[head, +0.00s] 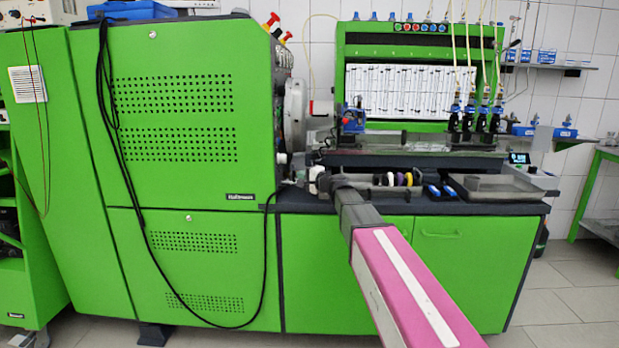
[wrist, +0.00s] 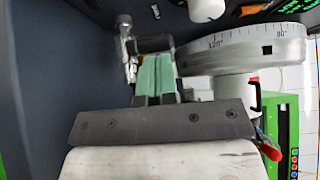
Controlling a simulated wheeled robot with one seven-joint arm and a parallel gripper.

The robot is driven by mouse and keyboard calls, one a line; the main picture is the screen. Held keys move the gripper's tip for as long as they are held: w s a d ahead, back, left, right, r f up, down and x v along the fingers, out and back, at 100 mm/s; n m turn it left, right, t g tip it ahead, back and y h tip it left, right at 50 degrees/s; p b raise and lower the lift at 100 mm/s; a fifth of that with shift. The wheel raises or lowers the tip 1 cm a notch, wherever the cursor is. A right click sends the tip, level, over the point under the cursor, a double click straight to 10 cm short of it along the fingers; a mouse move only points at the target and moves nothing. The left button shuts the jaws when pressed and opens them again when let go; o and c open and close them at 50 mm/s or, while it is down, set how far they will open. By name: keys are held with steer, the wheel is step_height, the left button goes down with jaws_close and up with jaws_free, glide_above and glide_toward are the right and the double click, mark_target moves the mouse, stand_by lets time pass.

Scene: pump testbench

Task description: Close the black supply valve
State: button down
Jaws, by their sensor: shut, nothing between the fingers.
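My gripper (wrist: 155,62) shows in the wrist view with its two green finger pads pressed together and nothing between them. A dark block, which looks like the black supply valve's handle (wrist: 153,43), lies just past the fingertips. It sits beside a silver metal fitting (wrist: 125,42) to the left. I cannot tell whether the fingertips touch the block, nor how far the valve is turned. In the head view my gripper is at the bench's dark top near the green cabinet, mostly hidden by my pink and grey arm, and the valve cannot be made out.
The silver graduated wheel (wrist: 245,52) is close to the right of the fingers. A white knob (wrist: 206,9) is above, and a red-tipped part (wrist: 270,151) is at lower right. Rings (head: 392,179), blue-handled items (head: 440,191) and a metal tray (head: 497,187) occupy the bench top.

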stand_by(0.3)
steer(key=shift+s+a, duration=0.25)
steer(key=shift+a, duration=0.35)
steer(key=shift+s+a, duration=0.25)
steer(key=shift+a, duration=0.35)
steer(key=d, duration=0.2)
steer(key=s+d, duration=0.1)
steer(key=d, duration=0.1)
steer(key=shift+d, duration=0.2)
steer(key=s+a+v, duration=0.1)
steer(key=v, duration=0.8)
steer(key=s+d+f+n+g+h, duration=0.35)
steer(key=s+f, duration=0.25)
steer(key=f, duration=0.6)
steer(key=s+d+f+n+g+h, duration=0.25)
steer(key=s+f+g, duration=0.2)
steer(key=f, duration=0.65)
steer(key=s+d+f+n+g+h, duration=0.2)
steer(key=s+d+f+g+h, duration=0.2)
steer(key=s+d+f+h, duration=0.3)
steer(key=s+d+f, duration=0.4)
steer(key=s+f, duration=0.1)
steer(key=s, duration=0.1)
steer(key=shift+f, duration=0.25)
